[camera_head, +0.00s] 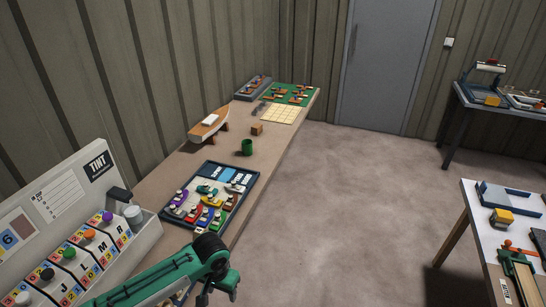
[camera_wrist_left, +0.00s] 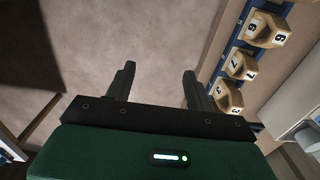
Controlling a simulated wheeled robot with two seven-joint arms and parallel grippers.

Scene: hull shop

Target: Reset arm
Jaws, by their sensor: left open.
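My left arm comes in from the bottom left in the head view, green with a black joint. My left gripper (camera_head: 204,298) is partly cut off at the bottom edge there, at the front edge of the long workbench (camera_head: 165,179). In the left wrist view, its two black fingers (camera_wrist_left: 157,88) stand wide apart with nothing between them, over bare floor. My right gripper is in neither view.
Another table (camera_head: 468,202) stands at right. Open floor (camera_head: 340,220) lies between.

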